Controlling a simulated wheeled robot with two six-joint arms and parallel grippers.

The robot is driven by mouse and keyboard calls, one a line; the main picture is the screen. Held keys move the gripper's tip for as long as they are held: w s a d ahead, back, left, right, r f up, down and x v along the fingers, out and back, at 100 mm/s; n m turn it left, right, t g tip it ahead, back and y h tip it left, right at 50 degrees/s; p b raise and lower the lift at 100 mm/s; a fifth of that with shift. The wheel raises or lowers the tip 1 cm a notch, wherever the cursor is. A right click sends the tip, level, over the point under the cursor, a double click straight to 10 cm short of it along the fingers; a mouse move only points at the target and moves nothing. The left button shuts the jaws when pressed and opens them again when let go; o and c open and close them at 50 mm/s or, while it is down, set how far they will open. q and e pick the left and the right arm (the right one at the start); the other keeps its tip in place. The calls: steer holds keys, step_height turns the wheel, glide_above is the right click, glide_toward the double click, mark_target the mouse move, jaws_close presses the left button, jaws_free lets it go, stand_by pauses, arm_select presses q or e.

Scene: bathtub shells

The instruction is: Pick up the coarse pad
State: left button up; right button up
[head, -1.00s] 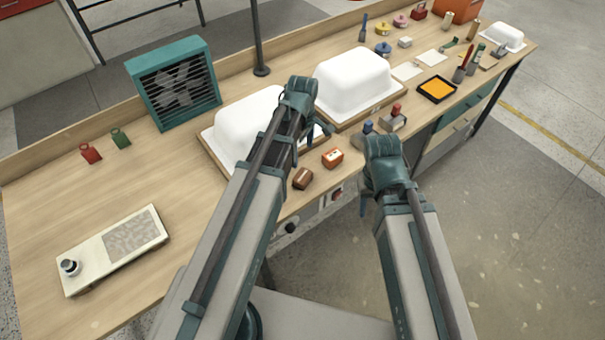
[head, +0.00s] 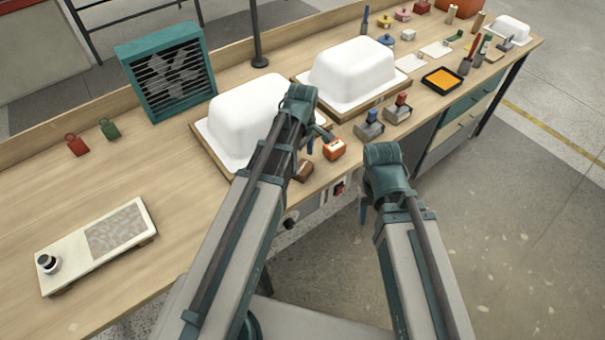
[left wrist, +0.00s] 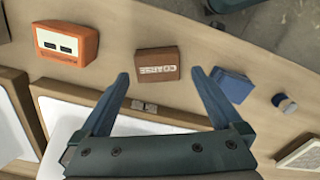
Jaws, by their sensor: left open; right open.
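The coarse pad is a small brown block (head: 304,171) near the front edge of the workbench, partly hidden by my left arm in the head view. In the left wrist view the pad (left wrist: 157,64) shows its "COARSE" lettering. My left gripper (head: 318,140) is over the bench beside the pad. In the left wrist view its two blue fingers (left wrist: 160,74) are spread open, with the pad appearing between and just beyond the tips, not gripped. My right gripper (head: 363,208) is mostly hidden behind its own wrist, off the bench's front edge, and holds nothing visible.
An orange block (head: 334,149) sits beside the pad; a blue block (left wrist: 232,85) lies on its other side. Two white tub shells (head: 352,68) on boards stand behind. A cream board with a knob (head: 60,272) lies at the left; bare wood separates it from the shells.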

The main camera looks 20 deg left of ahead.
mark_target(302, 167)
arm_select(q)
steer(key=f+b, duration=0.5)
steer(key=shift+w+f, duration=0.15)
steer(key=shift+w, duration=0.05)
